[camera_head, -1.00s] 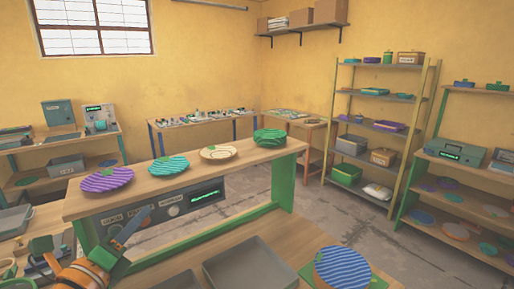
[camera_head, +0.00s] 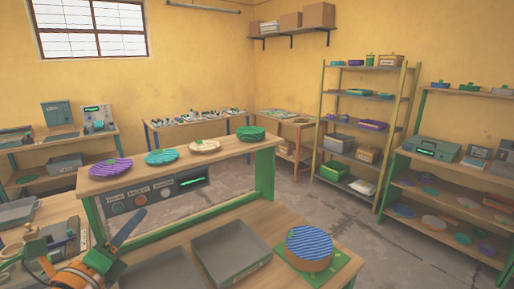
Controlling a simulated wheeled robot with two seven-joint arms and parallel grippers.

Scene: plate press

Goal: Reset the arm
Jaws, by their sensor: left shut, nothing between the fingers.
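My left gripper (camera_head: 128,228) is at the lower left of the head view, shut and empty, with its arm coming in from the left corner. It is in front of the console panel and apart from the plates. On the raised shelf are a purple striped plate (camera_head: 111,168), a teal striped plate (camera_head: 161,157), a cream plate (camera_head: 205,146) and a stack of green plates (camera_head: 251,133). A blue striped plate (camera_head: 309,242) sits on a round brown base over a green mat (camera_head: 340,262) at the lower right. My right gripper is not in view.
Grey trays (camera_head: 232,252) lie on the bench in front of the shelf. The console has a red button (camera_head: 141,202), other buttons and a green-lit display (camera_head: 193,182). Shelving racks (camera_head: 365,125) stand at the right. Floor (camera_head: 310,205) is clear between bench and racks.

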